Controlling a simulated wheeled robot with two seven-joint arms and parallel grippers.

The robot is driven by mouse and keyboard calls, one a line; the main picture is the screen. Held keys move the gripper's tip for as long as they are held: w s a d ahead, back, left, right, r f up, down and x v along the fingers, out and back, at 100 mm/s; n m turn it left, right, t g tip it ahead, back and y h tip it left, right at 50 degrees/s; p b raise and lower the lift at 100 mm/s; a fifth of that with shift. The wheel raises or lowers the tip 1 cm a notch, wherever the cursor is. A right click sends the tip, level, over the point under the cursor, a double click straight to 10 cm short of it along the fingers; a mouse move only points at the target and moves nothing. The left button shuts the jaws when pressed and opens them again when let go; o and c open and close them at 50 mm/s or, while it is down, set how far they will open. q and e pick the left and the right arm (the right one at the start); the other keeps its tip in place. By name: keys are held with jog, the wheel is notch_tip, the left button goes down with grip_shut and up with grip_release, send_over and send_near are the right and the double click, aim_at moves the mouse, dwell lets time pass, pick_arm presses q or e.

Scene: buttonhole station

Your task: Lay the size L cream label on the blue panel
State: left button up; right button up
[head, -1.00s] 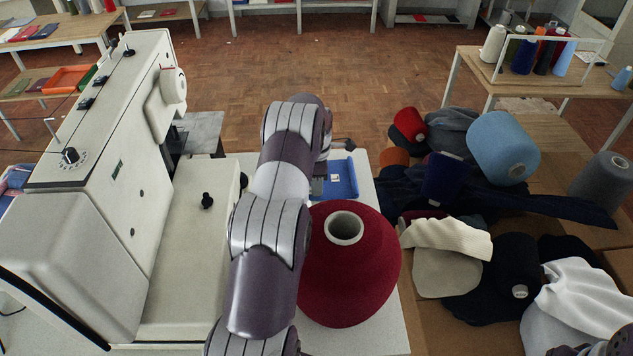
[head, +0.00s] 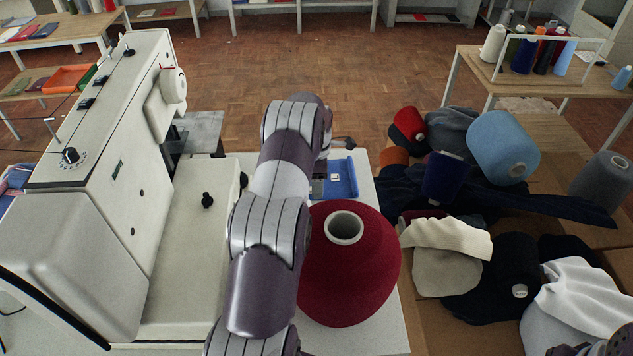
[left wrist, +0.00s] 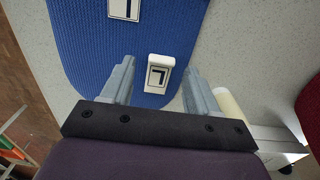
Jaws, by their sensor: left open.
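The blue panel (head: 345,186) lies on the white table beyond the red cone. The cream label (left wrist: 160,73), a small block with a black L, sits between my left fingers, over the panel's near part. My left gripper (left wrist: 158,66) is open, with a gap on each side of the label. I cannot tell whether the label touches the panel. In the head view my left gripper (head: 320,184) is mostly hidden behind my forearm. My right gripper is out of view.
The big red yarn cone (head: 350,275) stands close in front of the panel. A cream sewing machine (head: 110,190) fills the left. Yarn cones and cloth, including a light blue cone (head: 503,147), crowd the right.

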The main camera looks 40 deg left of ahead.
pick_arm(q)
notch_tip(320, 180, up, 4)
jog(key=shift+w+r, duration=0.1)
notch_tip(320, 180, up, 8)
jog(key=p, duration=0.7)
